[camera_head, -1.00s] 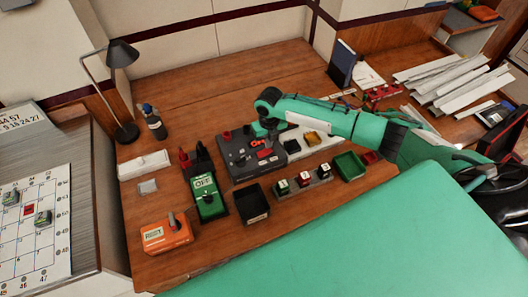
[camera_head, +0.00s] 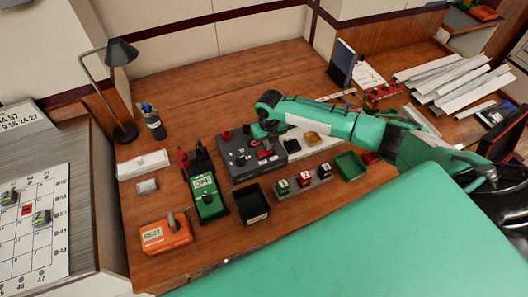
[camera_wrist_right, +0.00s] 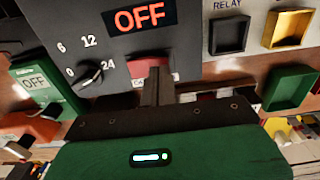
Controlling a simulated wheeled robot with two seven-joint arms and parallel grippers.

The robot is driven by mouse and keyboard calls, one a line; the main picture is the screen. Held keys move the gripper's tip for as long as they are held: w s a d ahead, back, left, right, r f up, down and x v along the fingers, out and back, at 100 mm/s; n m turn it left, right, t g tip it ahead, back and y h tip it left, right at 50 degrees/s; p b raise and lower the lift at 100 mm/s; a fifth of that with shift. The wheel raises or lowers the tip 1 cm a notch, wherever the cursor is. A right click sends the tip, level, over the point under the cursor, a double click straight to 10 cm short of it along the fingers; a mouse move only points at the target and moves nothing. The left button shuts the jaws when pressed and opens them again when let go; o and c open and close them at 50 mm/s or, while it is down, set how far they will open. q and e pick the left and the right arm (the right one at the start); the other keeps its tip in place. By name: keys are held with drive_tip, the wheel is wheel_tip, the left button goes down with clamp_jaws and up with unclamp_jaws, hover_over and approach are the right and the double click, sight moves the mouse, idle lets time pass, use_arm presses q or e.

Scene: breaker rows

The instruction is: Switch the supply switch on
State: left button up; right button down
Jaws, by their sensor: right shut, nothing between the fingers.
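A dark grey box (camera_head: 238,168) stands on the desk, with a red lit OFF display (camera_wrist_right: 145,17) and a black dial (camera_wrist_right: 88,75) marked 0, 6 and 12. A red switch-like part (camera_wrist_right: 150,67) sits below the display, partly hidden by my fingers; its label is mostly covered. My right gripper (camera_wrist_right: 152,82) is shut and empty, its fingertips right at this red part; I cannot tell if they touch it. In the head view, my right gripper (camera_head: 262,130) is over the grey box. No part reads clearly as "supply". My left gripper is out of view.
A green box (camera_head: 205,190) reading OFF stands left of the grey box. An orange RESET box (camera_head: 166,236), a black tray (camera_head: 252,204), several numbered blocks and a green tray (camera_head: 350,165) stand nearby.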

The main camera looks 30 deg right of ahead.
drive_tip(key=shift+f, duration=0.45)
wheel_tip(320, 180, up, 7)
drive_tip(key=p, duration=0.5)
drive_tip(key=shift+r+p, duration=0.1)
drive_tip(key=shift+p, duration=0.2)
idle(0.6)
